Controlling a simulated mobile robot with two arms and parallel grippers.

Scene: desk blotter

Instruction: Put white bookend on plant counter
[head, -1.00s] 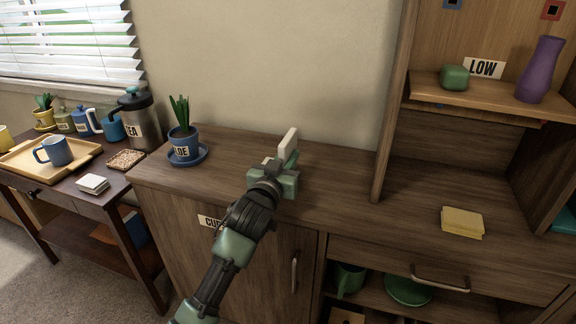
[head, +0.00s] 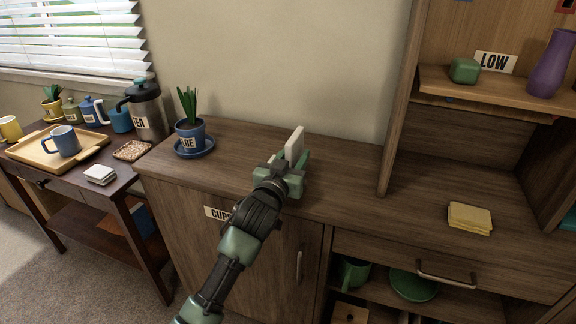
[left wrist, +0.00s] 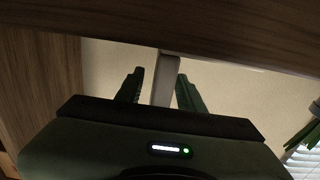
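The white bookend (head: 294,147) stands upright on the wooden plant counter (head: 245,143), to the right of the potted plant (head: 189,133) and near the wall. My left gripper (head: 292,163) is around the bookend's near part. In the left wrist view the bookend (left wrist: 165,82) shows between the two spread fingers (left wrist: 160,92), with gaps beside it, and its end meets the wood. The gripper is open. The bookend's lower part is hidden behind the gripper in the head view. My right gripper is not in view.
The plant sits in a blue pot on a blue saucer (head: 208,150). Yellow cloths or notes (head: 469,218) lie on the counter at right. A side panel (head: 397,130) of the shelf rises right of the gripper. The counter between plant and gripper is clear.

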